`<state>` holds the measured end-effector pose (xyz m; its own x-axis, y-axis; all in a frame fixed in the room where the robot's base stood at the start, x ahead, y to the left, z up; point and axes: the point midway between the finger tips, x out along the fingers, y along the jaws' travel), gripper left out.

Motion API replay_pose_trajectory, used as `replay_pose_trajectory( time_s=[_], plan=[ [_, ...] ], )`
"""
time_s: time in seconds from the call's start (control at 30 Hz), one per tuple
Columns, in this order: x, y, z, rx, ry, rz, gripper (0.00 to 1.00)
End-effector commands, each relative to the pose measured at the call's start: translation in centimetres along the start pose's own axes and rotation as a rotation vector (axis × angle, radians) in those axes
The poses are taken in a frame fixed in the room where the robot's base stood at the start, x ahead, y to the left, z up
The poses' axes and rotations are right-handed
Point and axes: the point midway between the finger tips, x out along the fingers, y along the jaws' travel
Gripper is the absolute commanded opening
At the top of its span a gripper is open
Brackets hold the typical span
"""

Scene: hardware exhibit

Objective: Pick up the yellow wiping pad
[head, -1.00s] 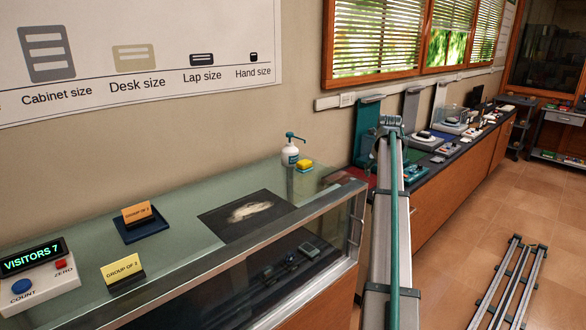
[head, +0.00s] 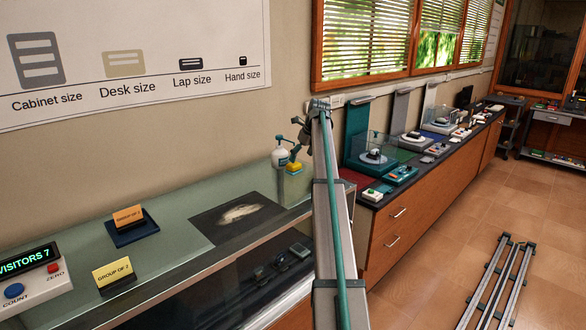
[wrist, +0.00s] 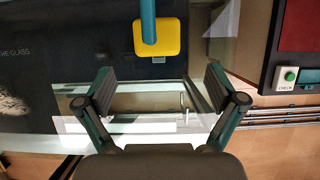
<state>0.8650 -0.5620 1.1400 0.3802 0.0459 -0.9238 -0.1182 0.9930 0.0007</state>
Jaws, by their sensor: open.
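The yellow wiping pad (head: 294,168) rests on the glass display case, just right of the white pump bottle (head: 280,158) with a teal top. In the wrist view the pad (wrist: 170,38) is at the top centre. A teal bar (wrist: 148,20), which looks like the bottle's spout, crosses over its left part. My gripper (wrist: 160,90) is open and empty, its two fingers wide apart. The pad is beyond the fingertips in that view, not between them. In the head view my gripper is small and partly hidden behind my arm, close to the bottle and pad.
A dark mat with a pale patch (head: 238,213) lies on the case left of the pad. Card stands (head: 128,217) and a visitor counter (head: 30,275) are farther left. A counter with exhibits (head: 400,173) runs along the wall at right. A floor rail (head: 503,285) lies on open floor.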

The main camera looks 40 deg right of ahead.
Motion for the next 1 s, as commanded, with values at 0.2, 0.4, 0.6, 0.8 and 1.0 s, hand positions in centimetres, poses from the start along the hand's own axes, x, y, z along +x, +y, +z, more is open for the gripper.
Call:
replay_pose_trajectory(
  time_s=[0.2,0.4,0.6,0.8,1.0],
  plan=[
    [1.3,0.1,0.1,0.0,0.001,0.0,0.94],
    [3.5,0.4,0.3,0.0,0.002,0.002,0.94],
    [5.8,0.3,0.2,0.0,0.001,0.0,0.94],
    [6.1,0.3,0.2,0.0,0.0,-0.001,0.94],
    [6.1,0.3,0.2,0.0,0.0,-0.001,0.65]
  ],
)
